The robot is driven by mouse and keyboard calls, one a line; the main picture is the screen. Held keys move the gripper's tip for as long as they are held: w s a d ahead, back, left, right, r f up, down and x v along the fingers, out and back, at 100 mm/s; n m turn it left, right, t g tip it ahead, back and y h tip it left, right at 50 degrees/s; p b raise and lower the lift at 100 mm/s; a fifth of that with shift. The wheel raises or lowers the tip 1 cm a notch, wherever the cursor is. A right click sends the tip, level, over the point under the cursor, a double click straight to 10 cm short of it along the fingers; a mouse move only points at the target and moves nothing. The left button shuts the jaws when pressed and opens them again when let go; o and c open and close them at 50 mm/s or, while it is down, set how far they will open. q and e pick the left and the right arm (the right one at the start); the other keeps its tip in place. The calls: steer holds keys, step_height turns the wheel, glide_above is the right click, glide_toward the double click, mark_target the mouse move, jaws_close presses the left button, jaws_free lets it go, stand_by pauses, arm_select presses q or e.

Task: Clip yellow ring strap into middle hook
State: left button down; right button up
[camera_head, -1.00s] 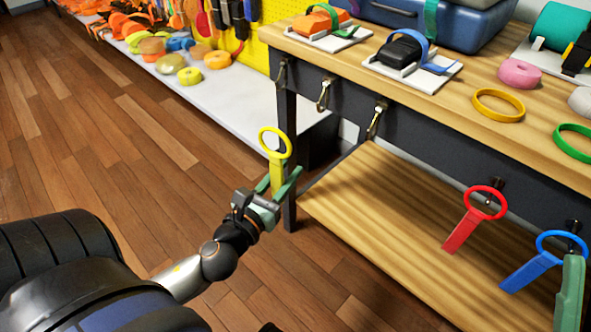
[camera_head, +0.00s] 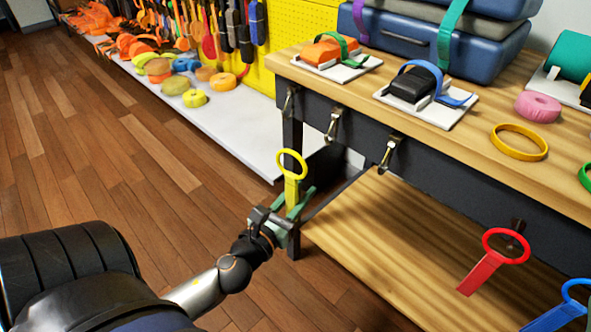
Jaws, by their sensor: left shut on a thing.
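The yellow ring strap (camera_head: 291,178) stands upright in my left gripper (camera_head: 293,207), ring at the top. The green fingers are shut on the lower end of its flat tab. Several metal hooks hang from the table's dark front edge: one near the left corner (camera_head: 288,101), a second (camera_head: 333,125) and a third (camera_head: 389,154), all empty. The strap is in front of and below these hooks in the picture, apart from them. A red ring strap (camera_head: 484,271) hangs by a hook (camera_head: 516,228) further right. A blue ring strap (camera_head: 561,312) is cut off at the lower right. My right gripper is out of view.
The wooden table (camera_head: 455,135) carries padded blocks with straps, blue cases (camera_head: 420,45), a yellow ring (camera_head: 519,142) and a pink roll (camera_head: 538,107). A wooden lower shelf (camera_head: 390,235) lies under the hooks. Open floor (camera_head: 150,180) is at the left.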

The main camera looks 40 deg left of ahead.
arm_select(q)
steer(key=w+f+b, duration=0.1)
steer(key=w+f, duration=0.1)
steer(key=w, duration=0.9)
steer(key=shift+d+f, duration=0.4)
steer(key=shift+d, duration=0.05)
stand_by(1.1)
stand_by(0.7)
steer(key=c, duration=0.5)
jaws_free()
steer(key=shift+c, duration=0.2)
steer(key=shift+f, duration=0.1)
